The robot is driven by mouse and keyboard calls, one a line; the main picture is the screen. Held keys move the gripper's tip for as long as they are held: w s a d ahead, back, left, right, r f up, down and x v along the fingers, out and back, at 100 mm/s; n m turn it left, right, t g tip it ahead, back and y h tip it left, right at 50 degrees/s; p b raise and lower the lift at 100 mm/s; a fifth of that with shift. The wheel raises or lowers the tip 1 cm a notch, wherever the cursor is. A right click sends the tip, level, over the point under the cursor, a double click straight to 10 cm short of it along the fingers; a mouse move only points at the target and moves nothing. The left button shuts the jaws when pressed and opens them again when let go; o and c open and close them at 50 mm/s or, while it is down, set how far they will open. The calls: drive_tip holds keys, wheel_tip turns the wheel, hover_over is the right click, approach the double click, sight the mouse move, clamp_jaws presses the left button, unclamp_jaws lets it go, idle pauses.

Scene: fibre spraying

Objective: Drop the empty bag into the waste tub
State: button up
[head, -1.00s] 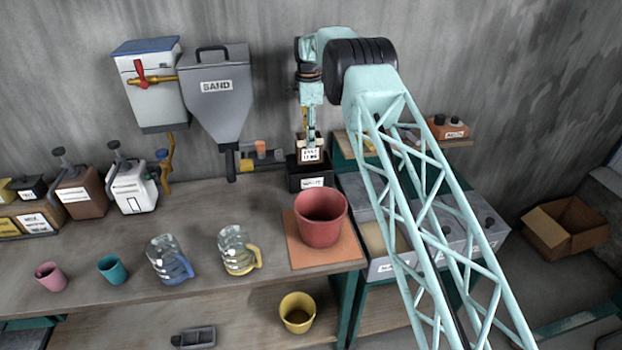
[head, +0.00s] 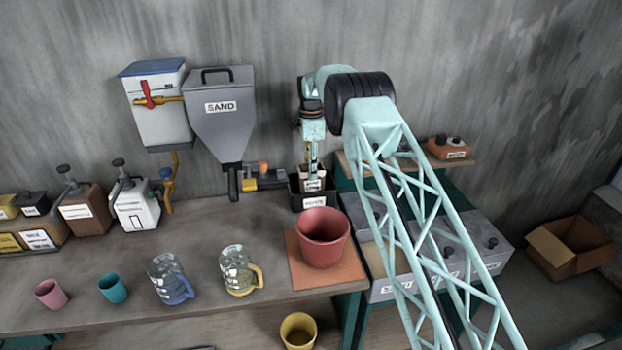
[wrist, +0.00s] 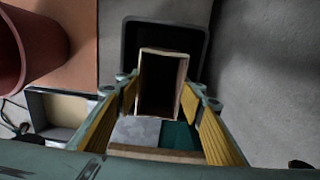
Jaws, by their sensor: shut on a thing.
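The empty bag (head: 314,184) is a small, upright, open-topped bag with a white label. In the wrist view the bag (wrist: 160,82) shows a pale rim and a dark, hollow inside. My gripper (head: 312,168) is shut on it, with the yellow-padded fingers on either side. The waste tub (head: 299,199) is a black, open box with a white label, standing at the back of the bench. The bag's lower part is inside the tub's opening, hidden by the front wall. In the wrist view the tub (wrist: 134,42) shows around the bag's far end. I cannot tell whether the bag touches the floor of the tub.
A red bucket (head: 322,240) on an orange board (head: 300,273) stands in front of the tub. The grey sand hopper (head: 222,120) with its outlet is close on the left. Grey bins (head: 480,235) and a small shelf (head: 462,163) are on the right.

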drive_tip(key=shift+f, duration=0.25)
drive_tip(key=shift+f, duration=0.15)
drive_tip(key=shift+f, duration=1.75)
drive_tip(key=shift+f, duration=0.15)
drive_tip(key=o, duration=1.1)
drive_tip(key=shift+r, duration=6.2)
